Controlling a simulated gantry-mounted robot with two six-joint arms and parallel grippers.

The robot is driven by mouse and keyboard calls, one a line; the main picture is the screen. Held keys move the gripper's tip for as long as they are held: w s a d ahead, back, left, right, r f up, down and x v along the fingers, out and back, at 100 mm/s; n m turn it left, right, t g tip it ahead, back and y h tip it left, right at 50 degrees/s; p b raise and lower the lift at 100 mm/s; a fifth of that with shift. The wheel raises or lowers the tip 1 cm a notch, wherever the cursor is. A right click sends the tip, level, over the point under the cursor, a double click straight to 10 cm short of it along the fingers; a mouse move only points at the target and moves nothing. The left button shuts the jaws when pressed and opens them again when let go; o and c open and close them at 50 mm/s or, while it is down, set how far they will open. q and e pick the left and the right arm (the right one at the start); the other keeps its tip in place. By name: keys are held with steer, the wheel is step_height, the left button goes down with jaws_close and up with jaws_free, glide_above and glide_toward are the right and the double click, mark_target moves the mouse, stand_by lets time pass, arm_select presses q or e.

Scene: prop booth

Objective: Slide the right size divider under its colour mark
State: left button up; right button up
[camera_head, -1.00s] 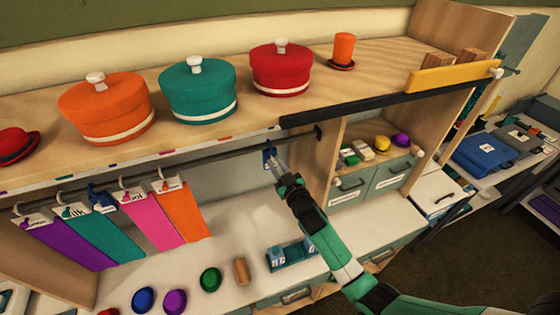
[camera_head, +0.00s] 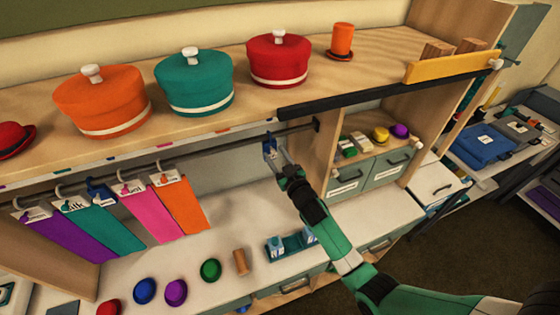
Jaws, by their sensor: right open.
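A blue size divider (camera_head: 269,146) hangs on the dark rail (camera_head: 235,143), near its right end and apart from the garments. My right gripper (camera_head: 275,154) is open at this divider, coming from below right. Whether its fingers stand around or just beside the divider I cannot tell. Another blue divider (camera_head: 98,192) hangs between the teal (camera_head: 108,227) and pink (camera_head: 150,214) cloths. Purple (camera_head: 68,235) and orange (camera_head: 183,208) cloths hang at the outer ends. Small colour marks, such as an orange one (camera_head: 223,130), line the shelf edge above the rail. My left gripper is out of view.
Large orange (camera_head: 102,103), teal (camera_head: 195,85) and red (camera_head: 278,62) hats stand on the shelf above. Several coloured knobs, including a green one (camera_head: 210,270), and a teal tray (camera_head: 292,246) lie on the counter below. A cubby wall (camera_head: 308,160) bounds the rail's right end. The rail between cloths and gripper is clear.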

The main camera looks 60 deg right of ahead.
steer(key=v, duration=1.1)
steer(key=shift+s, duration=0.2)
